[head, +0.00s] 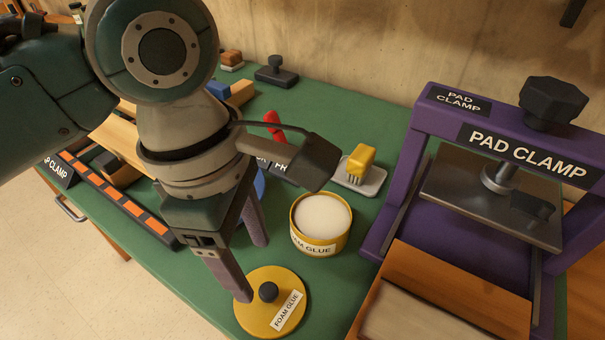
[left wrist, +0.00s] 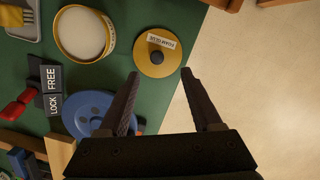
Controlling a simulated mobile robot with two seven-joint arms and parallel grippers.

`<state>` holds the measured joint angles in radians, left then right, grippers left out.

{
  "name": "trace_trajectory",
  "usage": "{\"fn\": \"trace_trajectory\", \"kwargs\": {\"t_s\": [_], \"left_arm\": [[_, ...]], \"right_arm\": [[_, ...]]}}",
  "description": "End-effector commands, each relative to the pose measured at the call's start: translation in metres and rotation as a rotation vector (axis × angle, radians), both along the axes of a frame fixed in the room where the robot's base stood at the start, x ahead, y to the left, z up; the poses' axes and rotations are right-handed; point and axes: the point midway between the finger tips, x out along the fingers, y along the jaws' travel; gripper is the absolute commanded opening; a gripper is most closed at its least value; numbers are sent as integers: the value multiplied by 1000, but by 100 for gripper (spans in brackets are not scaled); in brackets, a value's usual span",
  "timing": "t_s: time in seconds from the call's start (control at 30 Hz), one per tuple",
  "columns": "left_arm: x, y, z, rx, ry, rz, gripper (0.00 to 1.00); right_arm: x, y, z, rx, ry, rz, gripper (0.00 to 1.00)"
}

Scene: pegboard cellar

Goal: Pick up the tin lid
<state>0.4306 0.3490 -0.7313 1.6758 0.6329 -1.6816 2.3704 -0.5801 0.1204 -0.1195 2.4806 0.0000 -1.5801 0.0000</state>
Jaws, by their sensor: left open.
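The tin lid (head: 258,316) is a round yellow disc with a black knob and a FOAM GLUE label. It lies flat on the green bench top near the front edge. In the left wrist view the lid (left wrist: 148,62) shows just beyond my fingertips, roughly centred between them. My left gripper (head: 252,270) is open and empty, pointing down. In the head view one finger overlaps the lid's left side; I cannot tell whether they touch. The fingers also show in the left wrist view (left wrist: 161,74). My right gripper is not in view.
The open glue tin (head: 320,247) stands just behind the lid. A yellow brush (head: 361,160) sits on a grey tray beyond it. The purple pad clamp (head: 398,205) and a wooden block (head: 455,285) take up the right. A blue round object (left wrist: 88,112) lies left of my fingers.

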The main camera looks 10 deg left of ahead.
Motion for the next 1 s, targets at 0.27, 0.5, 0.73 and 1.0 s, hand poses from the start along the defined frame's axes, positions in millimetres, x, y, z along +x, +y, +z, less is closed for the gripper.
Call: {"fn": "trace_trajectory", "kwargs": {"t_s": [0.27,0.5,0.73,1.0], "left_arm": [[1,-4,-35,-1,-1,-3,66],[5,-7,-72,-1,-1,-4,66],[6,-9,-84,-2,-5,-4,66],[5,-9,-83,-2,-4,-5,52]], "right_arm": [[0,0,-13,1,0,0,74],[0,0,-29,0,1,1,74],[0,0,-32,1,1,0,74],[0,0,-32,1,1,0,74]]}}
